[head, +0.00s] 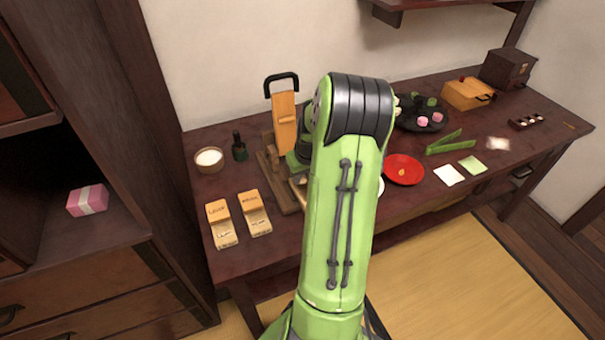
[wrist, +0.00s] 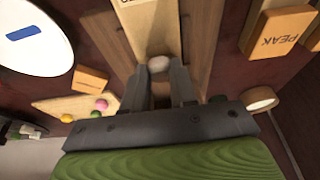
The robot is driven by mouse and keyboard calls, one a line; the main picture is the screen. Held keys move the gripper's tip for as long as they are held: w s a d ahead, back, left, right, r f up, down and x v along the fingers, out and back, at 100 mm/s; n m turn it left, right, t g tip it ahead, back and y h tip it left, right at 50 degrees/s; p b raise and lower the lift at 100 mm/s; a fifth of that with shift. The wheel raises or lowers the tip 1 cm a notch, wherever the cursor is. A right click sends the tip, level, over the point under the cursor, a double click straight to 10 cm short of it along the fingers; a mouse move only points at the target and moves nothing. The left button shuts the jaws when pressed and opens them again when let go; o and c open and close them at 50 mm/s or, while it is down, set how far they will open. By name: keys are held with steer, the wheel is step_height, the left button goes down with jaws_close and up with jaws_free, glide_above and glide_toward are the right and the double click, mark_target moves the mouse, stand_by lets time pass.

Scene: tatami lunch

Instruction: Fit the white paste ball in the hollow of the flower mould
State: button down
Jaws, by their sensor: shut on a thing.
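In the wrist view, my gripper (wrist: 160,86) is shut on a small whitish ball, the paste ball (wrist: 158,64), held between the fingertips. Beyond and below it is a long brown wooden board (wrist: 203,50) with a paler wooden piece (wrist: 150,28) at the top of the picture. I cannot make out a flower hollow, so I cannot tell which part is the mould. I cannot tell whether the ball touches the wood. In the head view, my green arm hides the gripper and the ball. The wooden base board (head: 270,163) shows left of the arm.
An upright wooden piece with a black handle (head: 283,112) stands behind the board. Two lettered blocks (head: 222,224) (head: 254,213), a white-filled bowl (head: 209,158) and a dark bottle (head: 239,147) are left. A red plate (head: 404,170) and green tongs (head: 444,142) are right.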

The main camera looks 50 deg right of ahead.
steer(key=shift+f+b, duration=0.5)
steer(key=shift+f, duration=0.05)
stand_by(0.4)
steer(key=c, duration=0.8)
jaws_free()
steer(key=shift+r+p, duration=2.85)
steer(key=shift+r, duration=0.75)
